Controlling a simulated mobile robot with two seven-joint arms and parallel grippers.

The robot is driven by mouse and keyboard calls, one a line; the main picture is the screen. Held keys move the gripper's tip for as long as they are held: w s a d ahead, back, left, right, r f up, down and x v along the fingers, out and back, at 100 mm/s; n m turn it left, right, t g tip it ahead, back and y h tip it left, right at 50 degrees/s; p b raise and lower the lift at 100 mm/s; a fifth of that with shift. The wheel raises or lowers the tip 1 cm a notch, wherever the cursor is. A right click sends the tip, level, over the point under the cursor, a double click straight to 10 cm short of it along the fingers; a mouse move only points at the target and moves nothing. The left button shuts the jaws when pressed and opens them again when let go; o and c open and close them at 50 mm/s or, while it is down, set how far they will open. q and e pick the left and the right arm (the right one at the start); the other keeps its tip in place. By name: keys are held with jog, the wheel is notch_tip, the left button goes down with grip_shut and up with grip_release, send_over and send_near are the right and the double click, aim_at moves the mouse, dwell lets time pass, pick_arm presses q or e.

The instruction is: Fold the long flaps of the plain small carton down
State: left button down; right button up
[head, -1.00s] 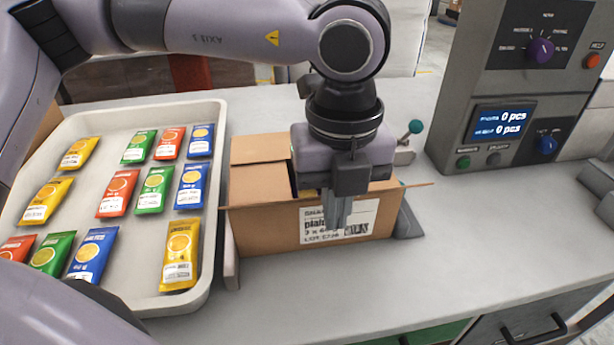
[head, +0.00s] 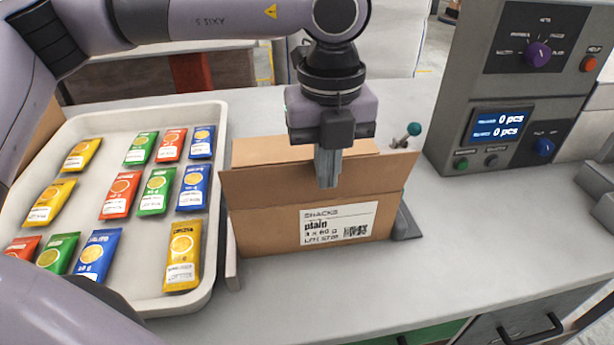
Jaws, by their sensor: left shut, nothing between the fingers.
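The plain small carton (head: 270,225) stands on the bench, with a white label reading "SNACKS plain" on its front. Its near long flap (head: 385,176) stands up from the front top edge, face toward me. Behind it, lighter brown cardboard (head: 262,150) shows at the top, seemingly the far long flap; the rest of the top is hidden by the near flap and my gripper. My left gripper (head: 327,185) is shut and empty, pointing down, its fingertips in front of the near flap's face. I cannot tell whether they touch it. My right gripper is not in view.
A white tray (head: 215,240) of several colourful snack packets stands close left of the carton. A grey fixture (head: 405,224) with a teal-knobbed lever (head: 413,129) is at the carton's right. A weigher console (head: 500,90) stands at the back right. Bench front right is clear.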

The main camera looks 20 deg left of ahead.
pick_arm(q)
jog(key=shift+a+f, duration=0.15)
jog(key=shift+f, duration=0.2)
jog(key=w+a, duration=0.2)
jog(key=w, duration=0.1)
jog(key=shift+r, duration=0.1)
jog(key=shift+w+a+r, duration=0.2)
jog(key=shift+w, duration=0.1)
jog(key=shift+w, duration=0.1)
jog(key=shift+w+a+f, duration=0.15)
jog(key=shift+w+a, duration=0.25)
jog(key=shift+w, duration=0.25)
jog(key=shift+w+a+f, duration=0.1)
jog(key=shift+w+a, duration=0.3)
jog(key=shift+w, duration=0.25)
